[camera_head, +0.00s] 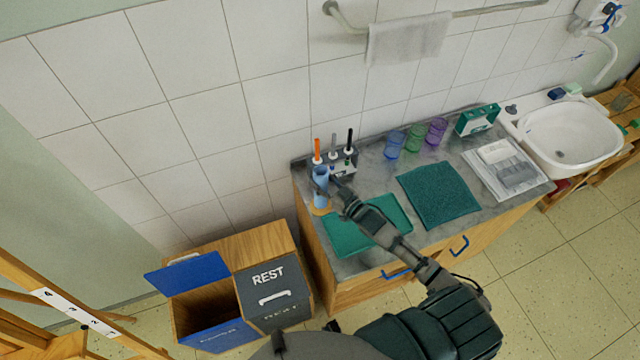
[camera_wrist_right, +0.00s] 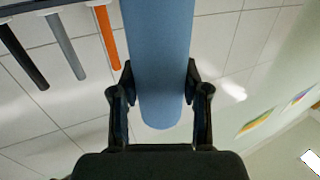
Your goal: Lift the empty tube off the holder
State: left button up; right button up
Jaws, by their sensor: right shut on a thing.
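A light blue tube (camera_head: 320,187) stands about upright at the left end of the grey counter, above a round wooden base (camera_head: 321,210). I cannot tell whether the tube's lower end touches this base. My right gripper (camera_head: 325,181) is shut on the tube, its arm reaching in from the lower right. In the right wrist view the blue tube (camera_wrist_right: 160,55) lies between the two fingers of my right gripper (camera_wrist_right: 160,88), one on each side. My left gripper is not in view.
Just behind the tube stand orange (camera_head: 317,149), grey (camera_head: 334,146) and black (camera_head: 349,141) sticks. A green tray (camera_head: 345,236), a dark green mat (camera_head: 438,194) and coloured cups (camera_head: 415,140) lie to the right. An open-lidded bin (camera_head: 190,305) stands below left.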

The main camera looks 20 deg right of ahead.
notch_tip(320, 180, up, 17)
jog(key=p, duration=0.1)
dwell(0.4)
jog(key=shift+a, duration=0.15)
